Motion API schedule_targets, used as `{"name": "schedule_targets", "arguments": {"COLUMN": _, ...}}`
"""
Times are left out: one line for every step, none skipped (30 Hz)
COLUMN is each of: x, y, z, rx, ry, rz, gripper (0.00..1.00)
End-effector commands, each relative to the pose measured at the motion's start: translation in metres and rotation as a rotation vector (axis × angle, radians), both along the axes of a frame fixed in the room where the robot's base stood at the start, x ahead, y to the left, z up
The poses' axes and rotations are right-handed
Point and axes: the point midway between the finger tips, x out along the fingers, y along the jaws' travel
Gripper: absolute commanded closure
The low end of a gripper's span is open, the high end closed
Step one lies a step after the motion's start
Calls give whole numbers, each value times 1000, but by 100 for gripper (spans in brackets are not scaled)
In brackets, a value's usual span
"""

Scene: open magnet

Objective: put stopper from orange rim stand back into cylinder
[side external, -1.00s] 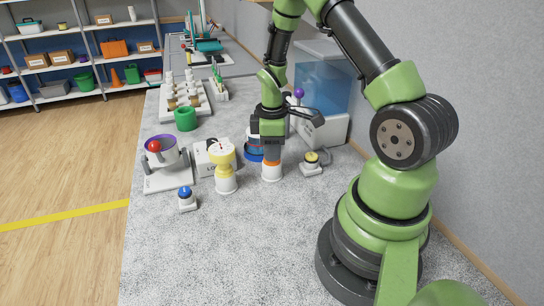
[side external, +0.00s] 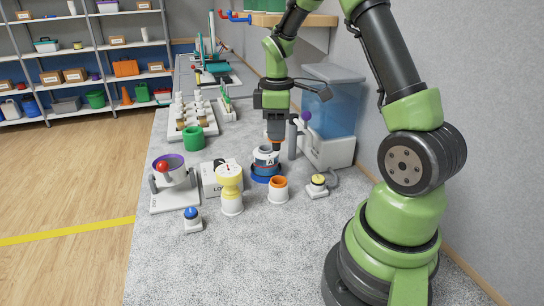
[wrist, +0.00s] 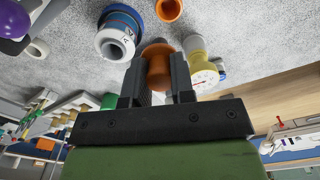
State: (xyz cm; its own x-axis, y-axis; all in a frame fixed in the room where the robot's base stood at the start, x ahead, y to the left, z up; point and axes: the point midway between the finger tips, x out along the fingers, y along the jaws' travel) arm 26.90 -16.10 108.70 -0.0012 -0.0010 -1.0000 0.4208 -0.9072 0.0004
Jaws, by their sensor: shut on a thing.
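My gripper (side external: 275,135) is shut on a brown-orange stopper (wrist: 158,66), which sits between the fingers in the wrist view. In the side view only a little of the stopper (side external: 276,146) shows below the fingertips.
A yellow-topped dial timer (side external: 230,190) and a white box (side external: 215,178) stand left of the cylinder. A yellow-topped button (side external: 318,187) and a clear blue tank (side external: 330,105) are to the right.

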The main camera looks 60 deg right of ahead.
Motion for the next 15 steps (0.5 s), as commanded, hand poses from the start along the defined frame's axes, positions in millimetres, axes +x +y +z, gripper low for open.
{"name": "schedule_targets", "arguments": {"x": 8, "y": -7, "z": 3, "rx": -3, "ry": -1, "rz": -22, "gripper": 99}}
{"name": "schedule_targets", "arguments": {"x": 12, "y": -11, "z": 5, "rx": -3, "ry": -1, "rz": -38, "gripper": 99}}
{"name": "schedule_targets", "arguments": {"x": 19, "y": -17, "z": 7, "rx": -3, "ry": 0, "rz": -62, "gripper": 99}}
{"name": "schedule_targets", "arguments": {"x": 24, "y": -22, "z": 9, "rx": -4, "ry": 0, "rz": -80, "gripper": 99}}
{"name": "schedule_targets", "arguments": {"x": 28, "y": -26, "z": 10, "rx": -4, "ry": 0, "rz": -100, "gripper": 99}}
{"name": "schedule_targets", "arguments": {"x": 34, "y": -32, "z": 13, "rx": -4, "ry": 0, "rz": -125, "gripper": 99}}
{"name": "schedule_targets", "arguments": {"x": 38, "y": -36, "z": 15, "rx": -4, "ry": 1, "rz": -144, "gripper": 99}}
{"name": "schedule_targets", "arguments": {"x": 41, "y": -40, "z": 16, "rx": -3, "ry": 2, "rz": -163, "gripper": 99}}
{"name": "schedule_targets", "arguments": {"x": 46, "y": -45, "z": 19, "rx": -3, "ry": 2, "rz": -187, "gripper": 99}}
{"name": "schedule_targets", "arguments": {"x": 49, "y": -48, "z": 20, "rx": -3, "ry": 2, "rz": -204, "gripper": 99}}
{"name": "schedule_targets", "arguments": {"x": 52, "y": -51, "z": 22, "rx": -3, "ry": 1, "rz": -220, "gripper": 99}}
{"name": "schedule_targets", "arguments": {"x": 55, "y": -55, "z": 24, "rx": -2, "ry": 1, "rz": -239, "gripper": 99}}
{"name": "schedule_targets", "arguments": {"x": 57, "y": -57, "z": 25, "rx": -3, "ry": 0, "rz": -251, "gripper": 99}}
{"name": "schedule_targets", "arguments": {"x": 58, "y": -59, "z": 26, "rx": -2, "ry": -1, "rz": -263, "gripper": 99}}
{"name": "schedule_targets", "arguments": {"x": 60, "y": -61, "z": 28, "rx": -1, "ry": -1, "rz": -276, "gripper": 99}}
